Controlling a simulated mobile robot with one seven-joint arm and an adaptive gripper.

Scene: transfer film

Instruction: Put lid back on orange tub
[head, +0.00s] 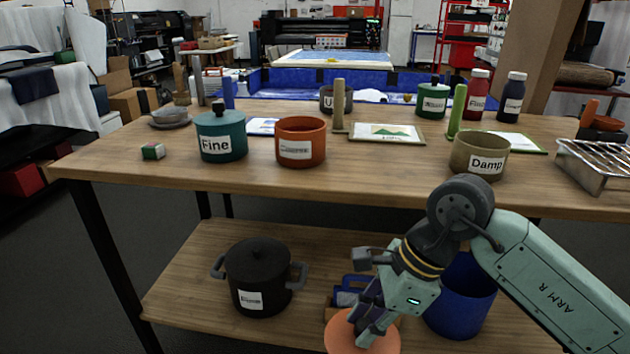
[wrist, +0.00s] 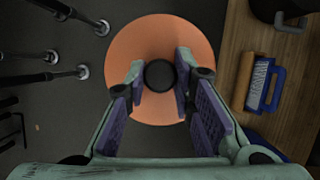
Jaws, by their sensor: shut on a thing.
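The orange tub (head: 301,142) stands upright and open on the tabletop, with a white label on its front. A round orange lid (head: 338,337) is low in the head view, in front of the lower shelf. My gripper (head: 366,327) is shut on the lid's knob. In the wrist view the lid (wrist: 127,48) lies below the gripper (wrist: 159,76), its dark round knob (wrist: 160,75) between the two fingers.
A lidded teal tub (head: 222,143) labelled Fine is left of the orange tub, and an open olive tub (head: 480,153) labelled Damp is to the right. A black pot (head: 258,272) and a blue bin (head: 462,300) stand on the lower shelf (head: 190,290). The tabletop front edge is above my gripper.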

